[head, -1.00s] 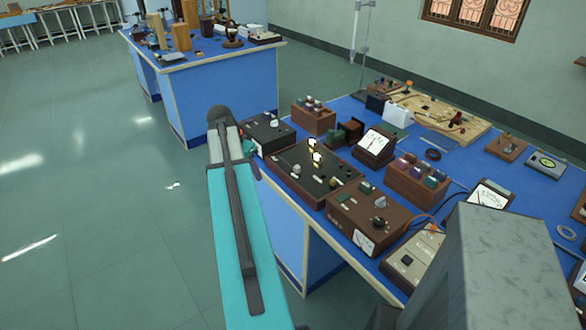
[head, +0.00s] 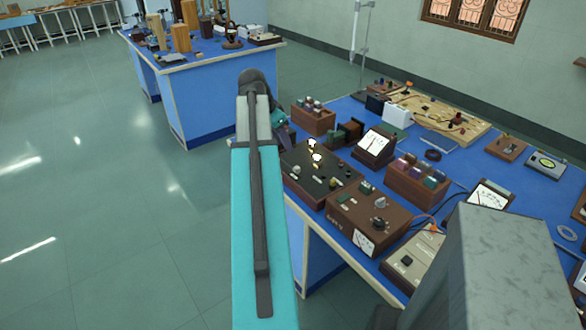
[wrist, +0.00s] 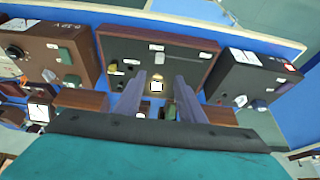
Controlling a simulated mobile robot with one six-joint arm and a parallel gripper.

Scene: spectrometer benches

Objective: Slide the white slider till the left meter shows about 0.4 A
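My gripper shows in the wrist view (wrist: 158,77) with its two fingers apart and nothing clearly held. Between and beyond them is a dark panel box with a brown wooden rim (wrist: 190,66). A bright white lamp-like part with a yellowish base (wrist: 157,86) shows between the fingers. Small pale parts lie on the panel, one at its middle (wrist: 156,47); I cannot tell which is the white slider. The head view shows the same panel box (head: 300,172), partly behind my arm. A white-faced meter (head: 375,143) stands at its right; its reading is too small to tell.
A brown box with knob and dial (head: 367,219) stands close to the panel box. A wooden block of coloured terminals (head: 417,183) and another meter (head: 490,194) are further right. A black box with a pale knob (wrist: 252,82) flanks the panel in the wrist view.

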